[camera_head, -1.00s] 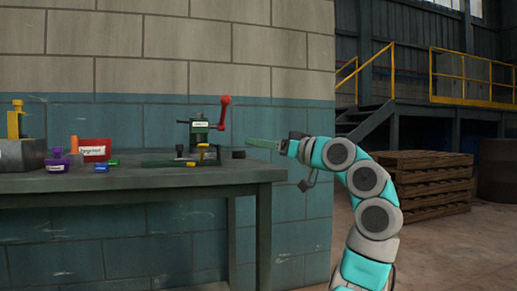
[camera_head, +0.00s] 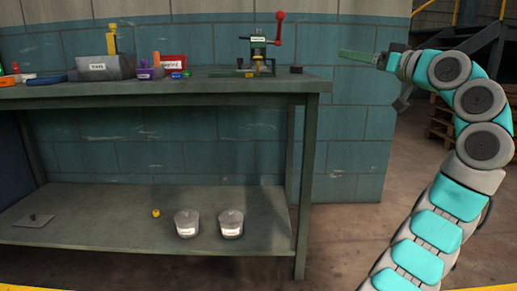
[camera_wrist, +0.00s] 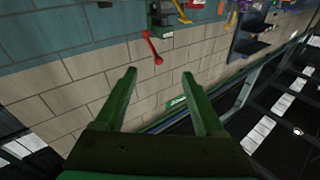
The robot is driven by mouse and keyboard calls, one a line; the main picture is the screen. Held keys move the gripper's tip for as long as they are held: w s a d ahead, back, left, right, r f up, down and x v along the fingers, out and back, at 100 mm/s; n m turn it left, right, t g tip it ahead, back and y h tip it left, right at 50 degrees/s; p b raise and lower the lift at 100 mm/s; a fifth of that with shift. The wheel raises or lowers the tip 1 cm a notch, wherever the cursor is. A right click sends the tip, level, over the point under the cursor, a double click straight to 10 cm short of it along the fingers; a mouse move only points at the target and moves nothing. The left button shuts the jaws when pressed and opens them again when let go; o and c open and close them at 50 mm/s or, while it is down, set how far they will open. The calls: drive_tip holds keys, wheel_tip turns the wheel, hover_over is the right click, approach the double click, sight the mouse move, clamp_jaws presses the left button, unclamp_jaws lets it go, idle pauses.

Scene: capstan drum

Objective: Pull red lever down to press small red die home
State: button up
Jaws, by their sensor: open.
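The green press (camera_head: 258,47) stands on the bench near its right end. Its red lever (camera_head: 279,28) has a ball end and rises at the press's right side; in the wrist view the lever (camera_wrist: 152,46) shows beyond the fingertips, apart from them. My gripper (camera_head: 357,56) is to the right of the press, past the bench's right end, at about bench-top height or a little above. In the wrist view its green fingers (camera_wrist: 157,76) are spread apart with nothing between them. I cannot make out the small red die in either view.
Two labelled pots (camera_head: 187,224) and a small yellow piece (camera_head: 156,213) are on the lower shelf. The air between gripper and press looks clear.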

drive_tip(key=w+d+m+g+y, duration=0.1)
drive_tip(key=w+d+m, duration=0.2)
drive_tip(key=w+m, duration=0.2)
drive_tip(key=s+a+f+g, duration=0.1)
drive_tip(key=a+f+g, duration=0.25)
drive_tip(key=a, duration=0.35)
drive_tip(key=s+a+f+g, duration=0.2)
drive_tip(key=a+f, duration=0.2)
drive_tip(key=a, duration=0.3)
drive_tip(key=s+a+f+g+h, duration=0.25)
drive_tip(key=s+a+f, duration=0.25)
drive_tip(key=s+f, duration=0.3)
drive_tip(key=s+a+f+g+h, duration=0.1)
drive_tip(key=s+a+f+g, duration=0.2)
drive_tip(key=s+a+f, duration=0.35)
drive_tip(key=s+d+f+g+h, duration=0.2)
drive_tip(key=s+d+f+h, duration=0.15)
drive_tip(key=s+f, duration=0.65)
drive_tip(key=s+d+f+g+h, duration=0.2)
drive_tip(key=s+d+f, duration=0.3)
drive_tip(key=s+f, duration=0.5)
drive_tip(key=s+d+f+g+h, duration=0.25)
drive_tip(key=s+d+f, duration=0.35)
drive_tip(key=s, duration=0.8)
drive_tip(key=s+p+v, duration=0.2)
drive_tip(key=p+v, duration=1.1)
drive_tip(key=p, duration=0.2)
drive_tip(key=shift+s+a+r+t, duration=0.35)
drive_tip(key=shift+s+a, duration=0.1)
drive_tip(key=shift+a, duration=0.1)
